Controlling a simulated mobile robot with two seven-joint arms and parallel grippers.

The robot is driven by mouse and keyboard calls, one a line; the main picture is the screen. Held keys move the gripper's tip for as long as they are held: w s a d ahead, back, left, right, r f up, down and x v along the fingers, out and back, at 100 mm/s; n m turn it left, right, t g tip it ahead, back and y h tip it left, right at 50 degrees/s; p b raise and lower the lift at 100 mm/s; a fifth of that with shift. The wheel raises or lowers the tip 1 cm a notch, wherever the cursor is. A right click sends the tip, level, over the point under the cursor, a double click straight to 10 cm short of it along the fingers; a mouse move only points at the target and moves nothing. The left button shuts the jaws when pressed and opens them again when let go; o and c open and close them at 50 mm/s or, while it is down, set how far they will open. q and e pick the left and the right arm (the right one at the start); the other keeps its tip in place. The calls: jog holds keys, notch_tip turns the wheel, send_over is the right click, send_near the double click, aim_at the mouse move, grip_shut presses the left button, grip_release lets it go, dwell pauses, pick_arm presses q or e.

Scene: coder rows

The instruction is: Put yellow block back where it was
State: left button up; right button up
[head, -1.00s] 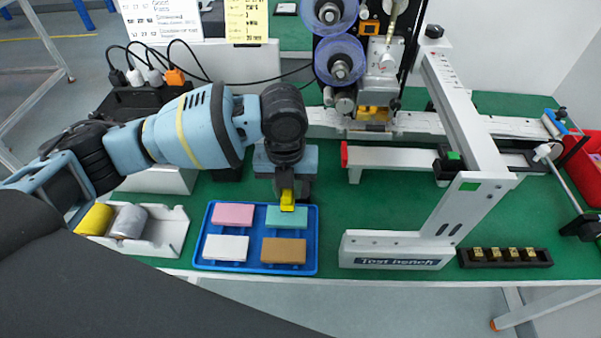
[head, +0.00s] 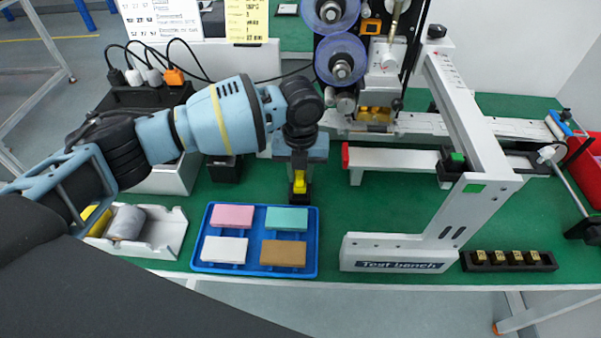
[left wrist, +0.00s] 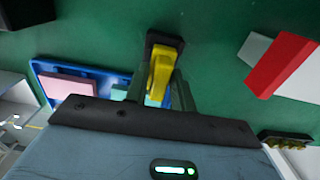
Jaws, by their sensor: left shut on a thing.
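My left gripper (head: 299,178) is shut on a small yellow block (head: 299,186), just behind the blue tray and above the green table. The block also shows in the left wrist view (left wrist: 160,72), held between the two fingers of the left gripper (left wrist: 158,92). A small dark piece (left wrist: 164,40) lies right behind the block in that view; I cannot tell whether they touch. The blue tray (head: 196,250) holds a pink, a teal, a white and a brown block. My right gripper is not in view.
A white bin (head: 172,240) with a yellow and a silver roll is left of the tray. The white test bench frame (head: 395,240) stands to the right, with a red-ended white bar (head: 390,158) behind. Green table (head: 330,215) is clear between tray and frame.

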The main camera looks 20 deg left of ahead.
pick_arm(q)
jog(key=shift+f, duration=0.45)
jog(key=shift+f, duration=0.1)
jog(key=o, duration=1)
notch_tip(320, 180, up, 12)
jog(key=shift+p, duration=0.35)
